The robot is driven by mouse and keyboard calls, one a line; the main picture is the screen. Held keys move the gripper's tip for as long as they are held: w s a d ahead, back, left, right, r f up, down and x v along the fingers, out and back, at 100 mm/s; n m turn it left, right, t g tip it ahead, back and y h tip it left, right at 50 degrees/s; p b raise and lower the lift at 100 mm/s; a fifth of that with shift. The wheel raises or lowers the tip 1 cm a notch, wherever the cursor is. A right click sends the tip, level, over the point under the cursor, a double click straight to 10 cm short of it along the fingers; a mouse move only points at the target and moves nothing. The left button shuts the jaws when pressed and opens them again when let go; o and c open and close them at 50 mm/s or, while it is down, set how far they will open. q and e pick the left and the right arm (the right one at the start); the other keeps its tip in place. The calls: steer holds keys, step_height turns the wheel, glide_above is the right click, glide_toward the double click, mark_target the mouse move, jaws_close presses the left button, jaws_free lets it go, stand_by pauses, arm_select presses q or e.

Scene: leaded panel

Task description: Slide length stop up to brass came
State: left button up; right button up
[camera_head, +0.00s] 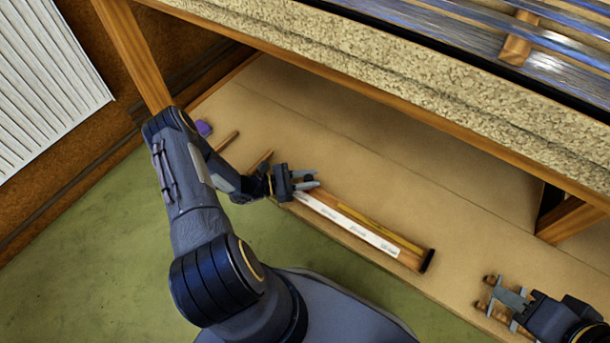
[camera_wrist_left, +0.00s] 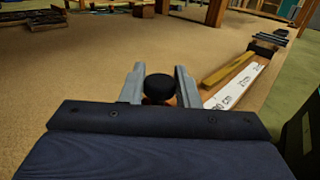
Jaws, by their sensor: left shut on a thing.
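My left gripper (camera_head: 309,180) is shut on a black round knob (camera_wrist_left: 159,88), which I take to be the length stop's. An orange-brown part shows just below the knob; the rest of the stop is hidden. The knob is at the left end of a wooden board (camera_head: 411,261). A yellow-brown strip, apparently the brass came (camera_head: 378,226), lies along the board beside a white printed scale (camera_head: 350,227). In the left wrist view the strip (camera_wrist_left: 228,68) ends close to the right finger; any gap to the stop is unclear. My right gripper (camera_head: 502,296) looks open, low at right.
The board's far end has a black block (camera_head: 428,260). Small wooden pieces (camera_head: 490,280) lie by my right gripper. A purple block (camera_head: 204,128) and wooden sticks (camera_head: 227,141) lie left. A speckled shelf (camera_head: 400,70) overhangs the tan bench (camera_head: 330,125), which is mostly clear.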

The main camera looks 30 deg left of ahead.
arm_select(q)
steer(key=p, duration=0.2)
glide_above(335, 206)
steer(key=shift+w, duration=0.3)
steer(key=shift+d, duration=0.4)
steer(key=o, duration=0.9)
steer(key=shift+s+a, duration=0.25)
steer(key=shift+a, duration=0.15)
steer(key=p+v, duration=0.1)
steer(key=v, duration=0.5)
steer(key=shift+s+a+p, duration=0.3)
steer(key=shift+p, duration=0.05)
